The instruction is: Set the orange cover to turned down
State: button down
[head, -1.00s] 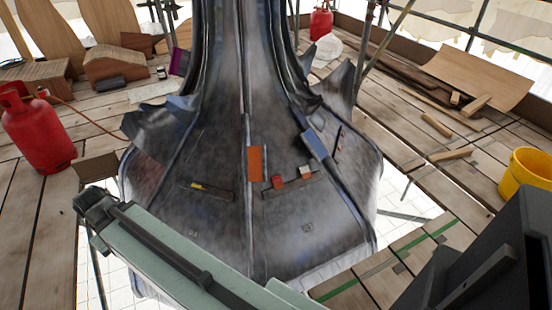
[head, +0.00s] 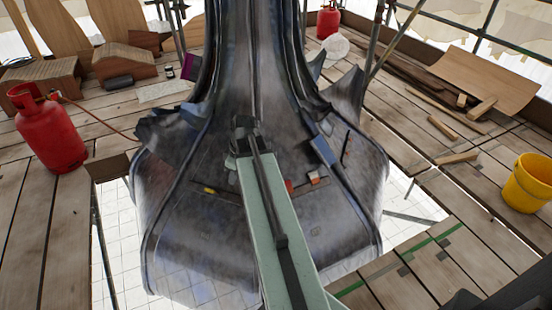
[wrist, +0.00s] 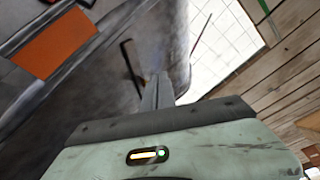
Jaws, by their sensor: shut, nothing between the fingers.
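The orange cover (wrist: 55,43) is a flat orange rectangle at the upper left of the wrist view. It sits beside a raised grey seam on the dark metal spire (head: 190,235). In the head view I cannot make out the fingers behind my arm. I cannot tell how far the cover is tilted.
A thin black bent bar (wrist: 130,68) stands close to my fingertips. A yellow piece (head: 209,189), a red piece (head: 289,186) and a white-and-orange piece (head: 314,177) sit on the spire. A red gas bottle (head: 48,132) and a yellow bucket (head: 528,182) stand on the planks.

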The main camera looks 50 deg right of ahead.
jog(key=s+d+r+n+t+p, duration=0.1)
jog(key=s+d+r, duration=0.15)
jog(key=d, duration=0.45)
jog(key=s+d+r+n+t+p, duration=0.1)
jog(key=s+d, duration=0.3)
jog(key=d, duration=0.2)
jog(key=s+d+r+n+p, duration=0.1)
jog(key=s+d+r+n, duration=0.15)
jog(key=d, duration=0.45)
jog(key=shift+m+h, duration=0.35)
jog(key=shift+h, duration=0.05)
jog(key=b+x, duration=0.4)
jog(key=d+b+x, duration=0.1)
jog(key=b+x, duration=0.3)
jog(key=x, duration=0.1)
jog(key=b+x, duration=0.4)
jog(key=x, duration=0.1)
jog(key=shift+w+d, duration=0.3)
jog(key=shift+w, duration=0.1)
jog(key=shift+r, duration=0.15)
